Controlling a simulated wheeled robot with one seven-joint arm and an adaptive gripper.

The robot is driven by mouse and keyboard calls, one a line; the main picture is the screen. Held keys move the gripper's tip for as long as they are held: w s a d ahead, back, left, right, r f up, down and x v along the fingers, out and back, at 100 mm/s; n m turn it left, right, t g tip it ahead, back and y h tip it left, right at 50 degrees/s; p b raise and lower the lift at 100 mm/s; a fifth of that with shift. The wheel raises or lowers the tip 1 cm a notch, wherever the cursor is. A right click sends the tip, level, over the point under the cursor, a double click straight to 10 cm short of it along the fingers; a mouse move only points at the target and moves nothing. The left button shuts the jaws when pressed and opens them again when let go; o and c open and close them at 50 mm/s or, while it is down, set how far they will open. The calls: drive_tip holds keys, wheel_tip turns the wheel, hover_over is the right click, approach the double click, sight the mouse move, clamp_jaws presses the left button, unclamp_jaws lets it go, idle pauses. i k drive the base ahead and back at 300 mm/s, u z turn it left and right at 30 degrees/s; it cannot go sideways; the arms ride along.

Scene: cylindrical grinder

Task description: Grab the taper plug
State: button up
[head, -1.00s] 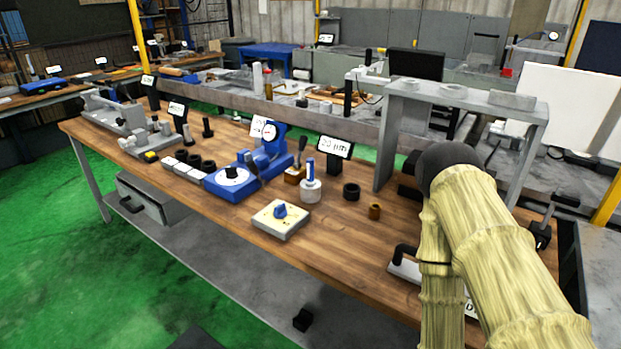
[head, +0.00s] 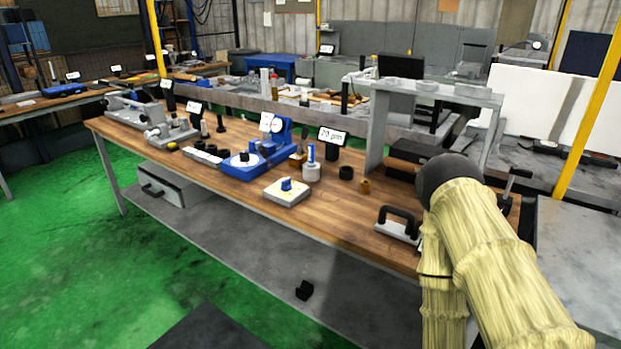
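I cannot tell for certain which piece is the taper plug. Small upright dark pieces (head: 220,124) stand on the wooden workbench (head: 335,212) towards its left end. A white cylinder with a blue top (head: 311,166) stands upright near the middle. A short brass-coloured piece (head: 364,186) and a black ring-like piece (head: 346,173) are to its right. My arm in its cream sleeve covers the bench's right end. My gripper is not visible, so what it holds cannot be seen.
A blue gauge stand (head: 250,158) and a pale block with a blue knob (head: 287,191) are on the bench. A grey arch frame (head: 375,130) stands at the right rear. A plate with a black handle (head: 398,224) lies near the front edge. Green floor (head: 150,270) is clear at left.

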sight(312, 146)
drive_tip(key=z, duration=0.25)
drive_tip(key=k, duration=0.3)
drive_tip(key=u, duration=1.2)
drive_tip(key=i, duration=1.35)
drive_tip(key=z, duration=0.55)
